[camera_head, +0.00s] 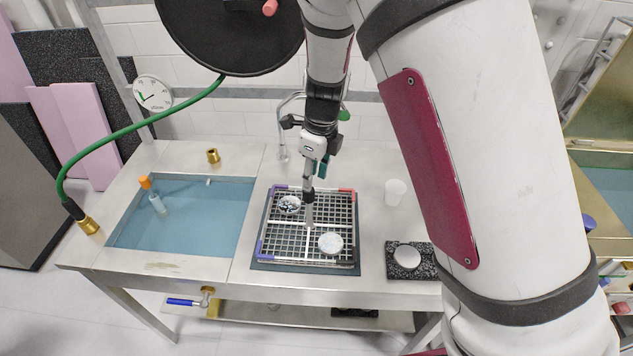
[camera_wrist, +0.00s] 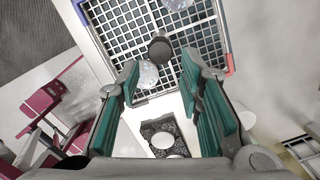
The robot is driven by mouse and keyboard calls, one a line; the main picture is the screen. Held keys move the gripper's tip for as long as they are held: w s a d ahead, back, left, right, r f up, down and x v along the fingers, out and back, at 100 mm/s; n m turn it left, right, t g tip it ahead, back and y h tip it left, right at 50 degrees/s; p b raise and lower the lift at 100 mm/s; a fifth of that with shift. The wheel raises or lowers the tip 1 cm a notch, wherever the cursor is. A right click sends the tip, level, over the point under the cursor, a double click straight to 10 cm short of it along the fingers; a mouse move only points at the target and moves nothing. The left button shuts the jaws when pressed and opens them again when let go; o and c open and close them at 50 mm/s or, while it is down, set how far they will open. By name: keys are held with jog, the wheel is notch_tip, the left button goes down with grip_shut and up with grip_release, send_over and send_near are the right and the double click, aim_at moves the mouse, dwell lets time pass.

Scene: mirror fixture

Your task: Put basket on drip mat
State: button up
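The basket (camera_head: 353,228) is a square wire grid with coloured corners and an upright grey post near its middle. It also shows in the wrist view (camera_wrist: 208,38), with the post's dark round knob (camera_wrist: 160,48). A dark grey flat mat (camera_head: 300,269), perhaps the drip mat, shows along the basket's front edge and lies under it. I cannot tell whether they touch. My gripper (camera_head: 311,181) points down over the post. In the wrist view my gripper (camera_wrist: 160,64) is open, with the knob between or just beyond its green-padded fingers.
Two pale discs (camera_head: 330,243) (camera_head: 289,204) lie in the basket. Right of it are a white cup (camera_head: 395,192) and a black speckled slab (camera_head: 424,266) with a white disc (camera_head: 407,257). A water-filled sink (camera_head: 200,225) is left. A faucet (camera_head: 282,140) stands behind.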

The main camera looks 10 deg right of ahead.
jog(key=shift+r, duration=0.4)
jog(key=s+d+r+n+t+y, duration=0.1)
jog(key=s+d+r+n, duration=0.2)
jog(key=s+r+n, duration=0.45)
jog(key=s+d+r+n+t+y, duration=0.1)
jog(key=s+d+r+n, duration=0.3)
jog(key=r, duration=0.6)
jog(key=s+d+r+n+t+h, duration=0.1)
jog(key=s+d+r+n, duration=0.1)
jog(key=s+n, duration=0.4)
jog(key=s+d+r+n+t+h, duration=0.1)
jog(key=s+d+r+n+h, duration=0.1)
jog(key=s+n, duration=0.5)
notch_tip(320, 180, up, 2)
jog(key=shift+s+d+r+t, duration=0.1)
jog(key=shift+s+d+t, duration=0.3)
jog(key=shift+s+d, duration=0.35)
jog(key=shift+w+d, duration=0.15)
